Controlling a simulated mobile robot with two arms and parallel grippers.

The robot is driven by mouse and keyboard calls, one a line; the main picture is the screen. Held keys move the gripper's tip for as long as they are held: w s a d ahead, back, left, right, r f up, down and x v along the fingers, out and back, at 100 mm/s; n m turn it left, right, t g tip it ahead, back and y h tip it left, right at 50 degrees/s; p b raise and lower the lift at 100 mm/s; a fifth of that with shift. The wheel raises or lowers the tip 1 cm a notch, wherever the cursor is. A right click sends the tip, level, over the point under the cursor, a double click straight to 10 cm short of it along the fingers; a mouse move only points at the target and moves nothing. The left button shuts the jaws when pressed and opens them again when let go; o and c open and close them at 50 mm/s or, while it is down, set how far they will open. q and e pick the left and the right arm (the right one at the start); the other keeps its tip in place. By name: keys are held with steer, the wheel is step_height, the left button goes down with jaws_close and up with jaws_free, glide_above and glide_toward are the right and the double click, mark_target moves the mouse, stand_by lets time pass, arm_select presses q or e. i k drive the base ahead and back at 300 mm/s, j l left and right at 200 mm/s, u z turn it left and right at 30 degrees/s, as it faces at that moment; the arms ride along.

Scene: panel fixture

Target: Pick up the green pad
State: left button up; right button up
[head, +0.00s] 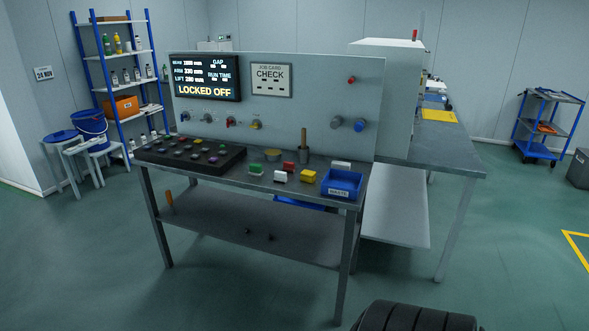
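A small green pad (255,168) with a pale lower part sits on the grey bench top (229,176), just right of a black tray (190,153). The tray holds several small coloured round pieces, too small to tell apart well. Right of the green pad stand a white and a red block (288,167) and a yellow block (308,175). Neither of my grippers is in view.
A blue bin (342,183) stands at the bench's right front corner. An upright panel (320,105) with a "LOCKED OFF" screen (205,78) and knobs rises behind the bench. A cup with a wooden handle (304,150) stands behind the blocks.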

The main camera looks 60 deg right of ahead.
mark_target(256, 171)
steer(key=z, duration=1.65)
steer(key=i, duration=0.25)
